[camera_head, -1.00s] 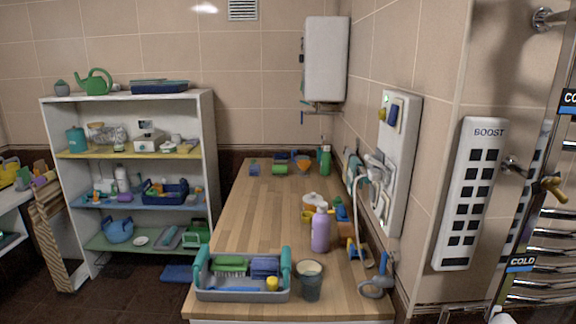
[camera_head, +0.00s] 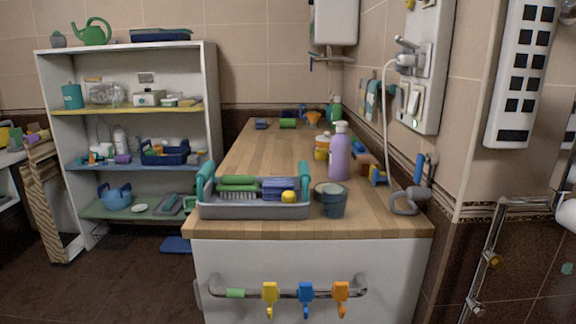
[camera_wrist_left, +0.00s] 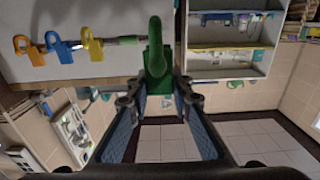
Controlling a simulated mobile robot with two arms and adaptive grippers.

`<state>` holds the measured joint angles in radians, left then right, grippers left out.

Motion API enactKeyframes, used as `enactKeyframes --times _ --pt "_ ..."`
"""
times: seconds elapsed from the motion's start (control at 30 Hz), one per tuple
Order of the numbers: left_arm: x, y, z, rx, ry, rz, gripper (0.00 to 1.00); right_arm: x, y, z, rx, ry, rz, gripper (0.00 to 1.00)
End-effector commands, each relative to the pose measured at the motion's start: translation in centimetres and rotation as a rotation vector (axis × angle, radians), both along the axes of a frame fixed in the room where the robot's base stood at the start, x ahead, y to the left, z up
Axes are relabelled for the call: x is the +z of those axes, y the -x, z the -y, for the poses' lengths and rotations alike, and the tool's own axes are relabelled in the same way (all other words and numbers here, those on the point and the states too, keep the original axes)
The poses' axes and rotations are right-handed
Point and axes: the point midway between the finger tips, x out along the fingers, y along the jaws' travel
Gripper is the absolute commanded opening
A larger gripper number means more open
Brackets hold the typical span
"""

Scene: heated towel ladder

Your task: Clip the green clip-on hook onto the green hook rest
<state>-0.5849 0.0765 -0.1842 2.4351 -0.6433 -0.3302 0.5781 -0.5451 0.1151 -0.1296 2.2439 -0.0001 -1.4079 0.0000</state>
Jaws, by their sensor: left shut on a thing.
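The green clip-on hook (camera_wrist_left: 156,60) is in the fingers of my left gripper (camera_wrist_left: 159,88) in the left wrist view. Its rounded arm points toward the top of the picture. The green hook rest is a green sleeve (camera_head: 236,293) at the left end of the front rail (camera_head: 320,292). It also shows in the left wrist view (camera_wrist_left: 130,40), just left of the held hook. I cannot tell whether hook and rest touch. My left gripper is outside the head view. My right gripper is in neither view.
Yellow (camera_head: 270,297), blue (camera_head: 306,296) and orange (camera_head: 341,295) hooks hang along the rail right of the green rest. Above, a grey caddy (camera_head: 255,211) and a dark cup (camera_head: 333,204) stand near the counter's front edge. Open floor (camera_head: 120,285) lies to the left.

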Motion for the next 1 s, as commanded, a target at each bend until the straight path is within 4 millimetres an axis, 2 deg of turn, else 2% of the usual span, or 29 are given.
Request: enactKeyframes --times 0.03,0.2,0.4,1.0 --pt "-2.2 0.0 0.0 0.000 -0.001 0.001 0.00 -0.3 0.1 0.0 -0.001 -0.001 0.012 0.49" --pt "-4.0 0.0 0.0 0.000 -0.001 0.001 0.00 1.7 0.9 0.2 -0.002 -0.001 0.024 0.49" --pt "-4.3 0.0 0.0 0.000 -0.001 0.001 0.00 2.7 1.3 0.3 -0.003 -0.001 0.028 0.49" --pt "-4.2 0.0 0.0 0.000 -0.001 0.001 0.00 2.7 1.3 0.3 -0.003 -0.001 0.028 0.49"
